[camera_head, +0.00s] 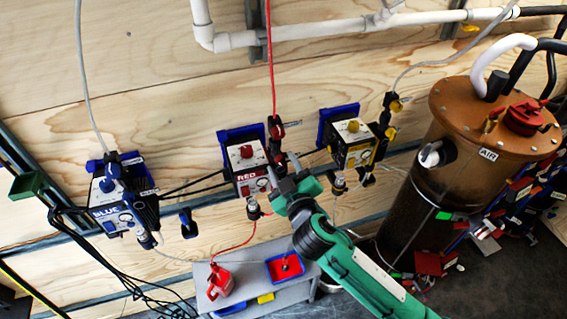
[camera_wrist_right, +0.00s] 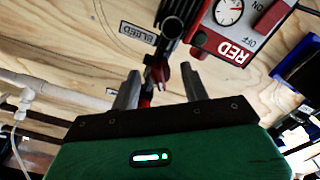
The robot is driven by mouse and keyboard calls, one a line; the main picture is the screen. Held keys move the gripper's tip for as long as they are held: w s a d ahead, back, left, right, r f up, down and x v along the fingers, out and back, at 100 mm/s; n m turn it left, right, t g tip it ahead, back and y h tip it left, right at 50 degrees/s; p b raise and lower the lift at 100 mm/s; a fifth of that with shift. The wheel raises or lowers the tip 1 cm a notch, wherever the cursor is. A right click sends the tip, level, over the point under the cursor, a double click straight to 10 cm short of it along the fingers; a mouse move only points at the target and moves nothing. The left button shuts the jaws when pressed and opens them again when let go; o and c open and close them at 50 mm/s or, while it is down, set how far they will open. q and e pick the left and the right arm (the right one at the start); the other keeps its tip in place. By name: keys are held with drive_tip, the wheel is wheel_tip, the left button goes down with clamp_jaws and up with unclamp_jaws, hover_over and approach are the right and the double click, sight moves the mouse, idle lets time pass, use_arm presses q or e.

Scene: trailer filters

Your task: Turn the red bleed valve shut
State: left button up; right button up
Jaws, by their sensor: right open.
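The red pump box (camera_head: 247,168) hangs on the plywood wall between a blue and a yellow box. The red bleed valve (camera_head: 277,131) is a small black fitting with red parts at the box's upper right. My right gripper (camera_head: 285,168) is open just below the valve, close to the box's right side. In the right wrist view the dark valve fitting with its red part (camera_wrist_right: 159,72) shows between the open fingers of the right gripper (camera_wrist_right: 160,78), near a BLEED label (camera_wrist_right: 138,33). Contact cannot be told. The lower part of the valve is partly hidden by the gripper body. My left gripper is out of view.
The blue box (camera_head: 113,205) is at left and the yellow box (camera_head: 353,143) at right. A brown tank (camera_head: 480,125) stands at far right. A grey cart (camera_head: 250,293) with red and blue trays stands below. Hoses and cables hang around the boxes.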

drive_tip(key=shift+w, duration=0.1)
drive_tip(key=c, duration=1)
drive_tip(key=shift+m+b, duration=1.55)
drive_tip(key=shift+m, duration=1.65)
